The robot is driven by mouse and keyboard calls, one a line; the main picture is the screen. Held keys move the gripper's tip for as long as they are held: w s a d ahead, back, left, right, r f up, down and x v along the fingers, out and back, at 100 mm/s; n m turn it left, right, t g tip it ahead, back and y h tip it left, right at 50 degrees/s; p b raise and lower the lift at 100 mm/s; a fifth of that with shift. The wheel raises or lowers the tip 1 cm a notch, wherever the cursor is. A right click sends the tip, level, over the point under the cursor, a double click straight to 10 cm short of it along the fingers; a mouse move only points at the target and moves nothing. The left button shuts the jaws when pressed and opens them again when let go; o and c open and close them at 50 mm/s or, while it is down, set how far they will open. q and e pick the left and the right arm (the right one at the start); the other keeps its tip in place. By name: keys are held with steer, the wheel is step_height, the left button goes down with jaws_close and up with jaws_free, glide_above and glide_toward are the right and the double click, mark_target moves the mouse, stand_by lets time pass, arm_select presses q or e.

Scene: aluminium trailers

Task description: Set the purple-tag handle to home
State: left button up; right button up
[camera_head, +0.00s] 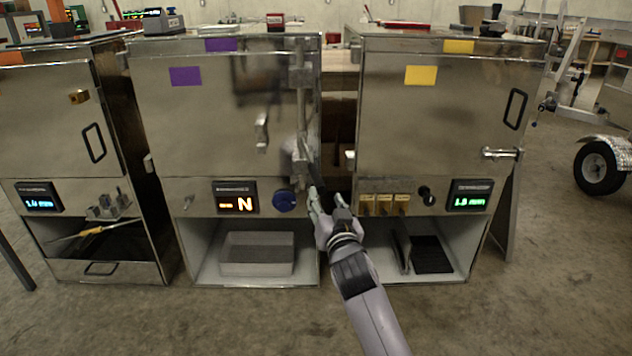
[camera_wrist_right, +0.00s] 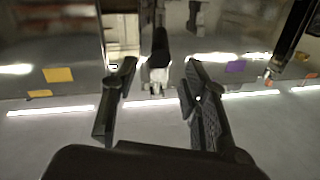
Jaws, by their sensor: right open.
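The purple-tag cabinet (camera_head: 215,110) stands in the middle of the head view, with two purple tags; one purple tag (camera_head: 185,76) is on its front. A grey metal lever assembly (camera_head: 301,80) runs down its right edge, and a dark handle (camera_head: 316,168) reaches down from it to my right gripper (camera_head: 328,196). In the wrist view, the open fingers of my right gripper (camera_wrist_right: 157,98) point toward a dark bar with a pale end (camera_wrist_right: 158,75), seen between them. I cannot tell whether they touch it. My left gripper is not in view.
A yellow-tag cabinet (camera_head: 440,120) stands close on the right, with a narrow gap between. Another cabinet (camera_head: 50,120) stands at left. The purple-tag cabinet has a blue knob (camera_head: 285,201), a display (camera_head: 236,197) showing N and a grey tray (camera_head: 257,262). The floor in front is clear.

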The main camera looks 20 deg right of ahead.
mark_target(317, 178)
steer(key=w, duration=0.3)
steer(key=w+b, duration=0.1)
steer(key=w, duration=0.3)
steer(key=w+d+b, duration=0.1)
steer(key=w, duration=0.3)
steer(key=shift+d, duration=0.1)
jaws_close()
stand_by(0.5)
